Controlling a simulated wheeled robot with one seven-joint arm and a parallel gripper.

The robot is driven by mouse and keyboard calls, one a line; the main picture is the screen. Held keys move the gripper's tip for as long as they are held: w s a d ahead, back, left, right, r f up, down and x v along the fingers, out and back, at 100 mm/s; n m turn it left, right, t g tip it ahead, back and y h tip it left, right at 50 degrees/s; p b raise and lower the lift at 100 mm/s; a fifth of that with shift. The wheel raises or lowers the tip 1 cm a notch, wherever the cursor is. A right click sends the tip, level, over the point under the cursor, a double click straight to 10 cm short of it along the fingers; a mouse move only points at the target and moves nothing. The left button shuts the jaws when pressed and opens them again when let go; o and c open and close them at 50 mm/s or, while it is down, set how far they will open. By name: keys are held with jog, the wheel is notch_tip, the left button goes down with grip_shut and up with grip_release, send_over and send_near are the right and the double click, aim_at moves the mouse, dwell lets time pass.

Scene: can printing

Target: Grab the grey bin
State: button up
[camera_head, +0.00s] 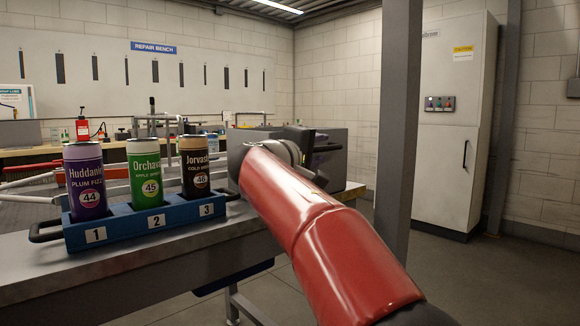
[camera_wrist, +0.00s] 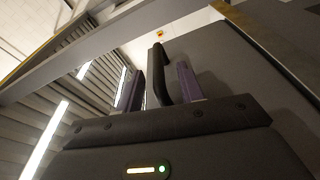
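The grey bin (camera_head: 340,168) sits on the bench right of the can rack, partly hidden by my red arm and my gripper (camera_head: 300,140). In the wrist view, a broad dark grey surface, apparently the bin (camera_wrist: 262,75), fills the right side. My gripper (camera_wrist: 159,68) shows two purplish fingers standing apart. A dark bar, apparently the bin's handle (camera_wrist: 160,78), shows between them with a narrow gap on each side. I cannot tell whether either finger touches it.
A blue rack (camera_head: 125,228) numbered 1 to 3 holds a purple can (camera_head: 86,185), a green can (camera_head: 145,175) and a black can (camera_head: 195,170) on the bench. A grey post (camera_head: 398,120) stands right of the bin. A white cabinet (camera_head: 445,150) is behind; floor right is clear.

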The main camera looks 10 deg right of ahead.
jog(key=shift+c, duration=0.5)
grip_shut()
jog(key=shift+d+r, duration=0.1)
jog(key=shift+r, duration=0.05)
